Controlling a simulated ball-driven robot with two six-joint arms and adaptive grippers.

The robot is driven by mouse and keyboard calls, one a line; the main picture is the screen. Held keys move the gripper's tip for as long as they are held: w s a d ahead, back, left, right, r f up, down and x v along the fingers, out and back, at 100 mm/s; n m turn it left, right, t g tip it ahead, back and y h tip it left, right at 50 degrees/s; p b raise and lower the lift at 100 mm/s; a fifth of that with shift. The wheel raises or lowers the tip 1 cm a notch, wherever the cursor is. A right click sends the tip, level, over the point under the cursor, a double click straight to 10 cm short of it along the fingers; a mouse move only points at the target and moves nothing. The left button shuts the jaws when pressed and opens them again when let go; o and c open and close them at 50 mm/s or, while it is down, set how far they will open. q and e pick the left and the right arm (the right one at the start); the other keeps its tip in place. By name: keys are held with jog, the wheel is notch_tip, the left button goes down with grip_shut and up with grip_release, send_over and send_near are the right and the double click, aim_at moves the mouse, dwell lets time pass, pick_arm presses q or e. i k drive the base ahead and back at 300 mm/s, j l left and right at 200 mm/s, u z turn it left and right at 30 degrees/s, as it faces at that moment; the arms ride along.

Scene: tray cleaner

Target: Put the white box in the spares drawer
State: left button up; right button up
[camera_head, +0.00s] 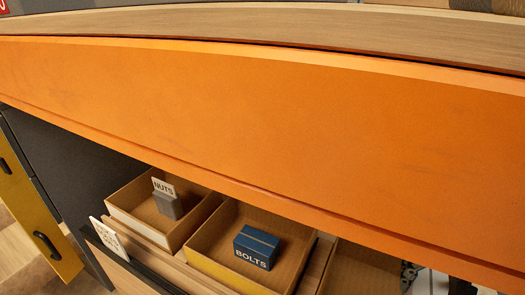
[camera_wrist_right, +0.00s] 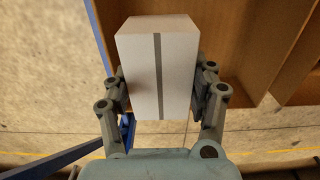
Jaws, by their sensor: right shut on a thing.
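The white box (camera_wrist_right: 145,75), with a grey stripe down its face, is held upright in the picture between the two fingers of my right gripper (camera_wrist_right: 160,88). The fingers press on its left and right sides. In the head view an open drawer below the orange panel holds a bin (camera_head: 123,217) with a NUTS card and a bin (camera_head: 203,262) with a blue BOLTS box. A third bin (camera_head: 357,270) is to their right, partly hidden by the panel; no label shows on it. Wooden compartments (camera_wrist_right: 238,38) lie beyond the white box in the wrist view. My left gripper is not in view.
The large orange panel (camera_head: 270,125) covers much of the head view and overhangs the bins. A white sign (camera_head: 108,238) with small lettering stands at the drawer's front left. A yellow cabinet front (camera_head: 38,220) is at the far left. Blue bars (camera_wrist_right: 60,158) cross the wrist view's lower left.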

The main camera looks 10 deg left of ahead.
aim_at(21, 260)
jog(key=k+j+u, duration=0.1)
jog(key=j+u, duration=0.35)
jog(key=j, duration=0.5)
jog(key=j+u, duration=0.45)
jog(key=j, duration=0.5)
jog(key=i+j+u, duration=0.55)
jog(key=j+u, duration=0.15)
jog(key=j, duration=0.15)
